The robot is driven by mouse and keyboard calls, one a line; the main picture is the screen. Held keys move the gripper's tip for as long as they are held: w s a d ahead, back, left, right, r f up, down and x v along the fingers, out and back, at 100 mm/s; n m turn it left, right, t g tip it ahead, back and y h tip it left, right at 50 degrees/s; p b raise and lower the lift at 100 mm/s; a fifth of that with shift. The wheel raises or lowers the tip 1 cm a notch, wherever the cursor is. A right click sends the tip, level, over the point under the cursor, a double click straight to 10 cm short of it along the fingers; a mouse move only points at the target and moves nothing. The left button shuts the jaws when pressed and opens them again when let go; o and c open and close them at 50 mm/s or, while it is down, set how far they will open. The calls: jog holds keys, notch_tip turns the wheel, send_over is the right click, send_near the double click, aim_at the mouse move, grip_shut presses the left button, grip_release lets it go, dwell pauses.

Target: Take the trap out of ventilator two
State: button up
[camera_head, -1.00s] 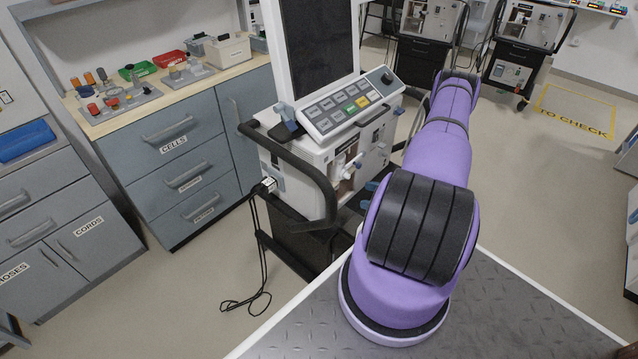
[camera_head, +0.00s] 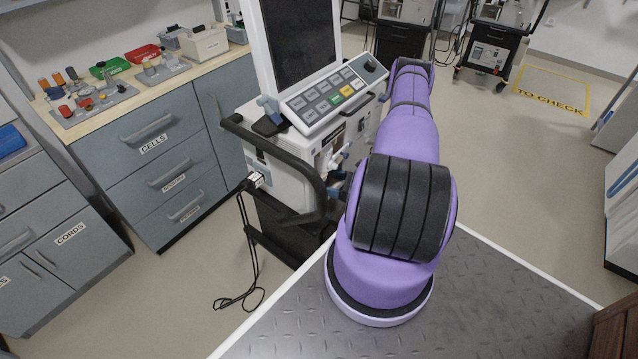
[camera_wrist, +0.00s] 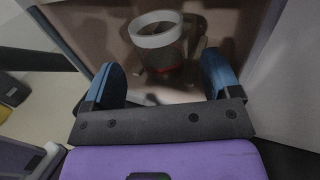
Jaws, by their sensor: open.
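The nearest ventilator (camera_head: 292,160) stands left of my purple arm in the head view, with a dark screen and a button panel on top. A clear cup with a pale ring on top and a red band low down, apparently the trap (camera_wrist: 160,52), sits in a recess in the wrist view. My gripper (camera_wrist: 160,66) is open. Its two blue fingers stand either side of the cup in the picture, with visible gaps; whether the cup is between them in depth I cannot tell. In the head view my arm hides most of the gripper.
A black handle rail (camera_head: 310,185) curves around the ventilator's near side, and a black cord (camera_head: 250,250) hangs to the floor. A counter (camera_head: 150,95) with trays is at left. Other ventilators (camera_head: 490,50) stand behind. A yellow "TO CHECK" floor area (camera_head: 552,92) is clear.

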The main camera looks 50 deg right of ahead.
aim_at(324, 181)
jog(key=x, duration=0.3)
jog(key=shift+w+a, duration=0.15)
jog(key=shift+w, duration=0.1)
jog(key=shift+c, duration=0.5)
jog(key=c, duration=0.9)
jog(key=shift+c, duration=0.2)
